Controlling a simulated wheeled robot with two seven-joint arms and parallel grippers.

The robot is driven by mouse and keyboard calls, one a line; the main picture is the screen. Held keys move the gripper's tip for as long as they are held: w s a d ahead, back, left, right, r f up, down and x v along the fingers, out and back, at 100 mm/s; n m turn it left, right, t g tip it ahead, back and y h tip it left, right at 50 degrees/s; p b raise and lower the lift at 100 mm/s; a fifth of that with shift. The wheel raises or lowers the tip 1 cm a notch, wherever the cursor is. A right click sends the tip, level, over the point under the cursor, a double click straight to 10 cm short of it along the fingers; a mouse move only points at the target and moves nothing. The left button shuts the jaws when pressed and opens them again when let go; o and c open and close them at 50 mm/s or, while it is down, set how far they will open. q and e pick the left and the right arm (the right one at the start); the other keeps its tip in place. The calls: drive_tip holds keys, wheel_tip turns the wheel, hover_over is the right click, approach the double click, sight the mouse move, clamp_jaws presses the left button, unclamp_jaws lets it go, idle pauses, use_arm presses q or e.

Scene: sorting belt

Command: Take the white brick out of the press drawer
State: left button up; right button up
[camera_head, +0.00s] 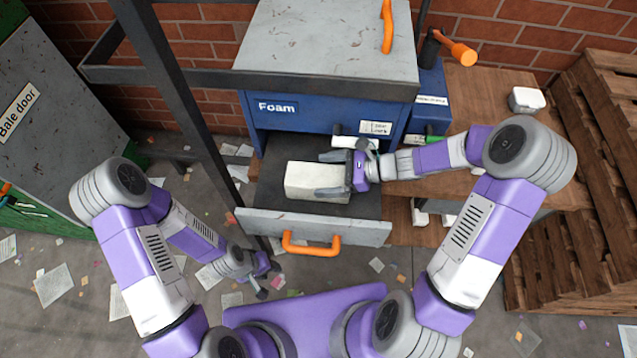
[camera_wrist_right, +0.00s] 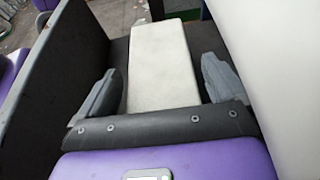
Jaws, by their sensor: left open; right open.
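The white brick (camera_head: 310,181) lies in the open press drawer (camera_head: 270,225), on its dark floor. My right gripper (camera_head: 332,174) is inside the drawer at the brick's right end, its fingers open on either side of that end. In the right wrist view the brick (camera_wrist_right: 162,65) stretches away between the two grey fingers of the right gripper (camera_wrist_right: 162,88), with a gap on the right side; contact on the left is hard to tell. My left gripper (camera_head: 268,280) is open and empty, low over the floor left of the drawer front.
The blue foam press (camera_head: 320,115) stands above the drawer, with a dark metal frame (camera_head: 170,90) to its left. An orange handle (camera_head: 311,246) is on the drawer front. A wooden bench (camera_head: 480,100) holds another white block (camera_head: 526,100). Pallets (camera_head: 590,200) stand at right.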

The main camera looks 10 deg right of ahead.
drive_tip(key=shift+a, duration=0.1)
drive_tip(key=shift+c, duration=0.2)
drive_tip(key=c, duration=1.1)
drive_tip(key=shift+o, duration=0.2)
